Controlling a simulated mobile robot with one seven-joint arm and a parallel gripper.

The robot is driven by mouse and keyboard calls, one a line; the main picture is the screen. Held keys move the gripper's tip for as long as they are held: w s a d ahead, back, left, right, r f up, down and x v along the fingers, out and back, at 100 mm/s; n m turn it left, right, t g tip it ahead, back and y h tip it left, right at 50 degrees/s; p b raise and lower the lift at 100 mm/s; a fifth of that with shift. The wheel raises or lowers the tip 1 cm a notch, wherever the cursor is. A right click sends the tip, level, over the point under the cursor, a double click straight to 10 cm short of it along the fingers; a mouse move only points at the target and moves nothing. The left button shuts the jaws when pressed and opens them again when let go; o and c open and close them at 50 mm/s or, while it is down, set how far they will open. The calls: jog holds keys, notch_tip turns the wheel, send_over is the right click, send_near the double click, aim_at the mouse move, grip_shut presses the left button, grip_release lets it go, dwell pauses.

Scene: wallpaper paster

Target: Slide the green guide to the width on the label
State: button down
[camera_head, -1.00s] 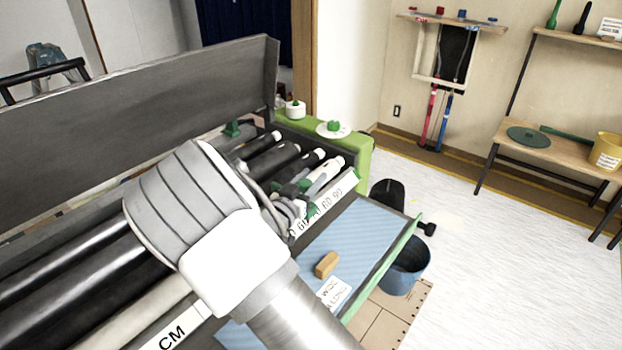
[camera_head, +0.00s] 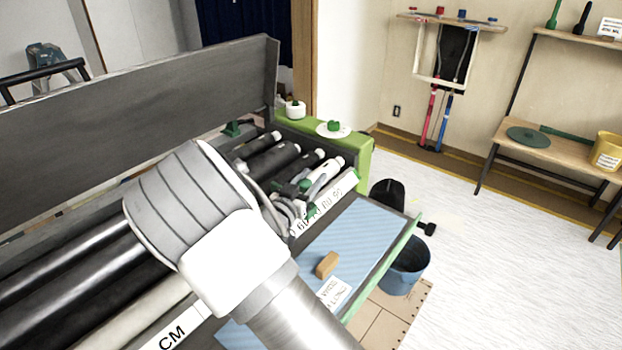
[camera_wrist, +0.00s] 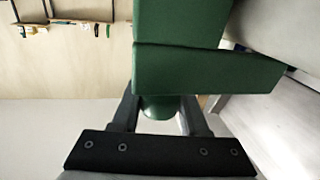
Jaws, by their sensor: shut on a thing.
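The green guide (camera_wrist: 195,67) fills the upper middle of the wrist view, with my gripper (camera_wrist: 158,108) shut on it. In the head view a small part of the green guide (camera_head: 305,186) shows at the rollers, beside my gripper (camera_head: 292,198), largely hidden behind my arm. The white scale strip (camera_head: 326,204) runs along the front of the machine; its numbers are partly covered and hard to read. The paper label (camera_head: 334,292) lies on the blue striped sheet (camera_head: 358,235); its writing is too small to read.
A wooden block (camera_head: 326,264) rests on the blue sheet near the label. The machine's green end housing (camera_head: 362,158) stands beyond the rollers. A blue bucket (camera_head: 404,268) is on the floor at right. A long grey cover (camera_head: 150,105) rises behind the rollers.

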jog(key=v, duration=0.2)
jog(key=a+p+v, duration=0.1)
jog(key=v, duration=0.2)
jog(key=shift+w, duration=0.2)
jog(key=shift+d, duration=0.1)
jog(key=shift+c, duration=2.1)
grip_release()
jog(key=p+v, duration=0.1)
jog(key=v, duration=1.6)
jog(key=shift+s+p, duration=0.15)
jog(key=shift+p, duration=0.15)
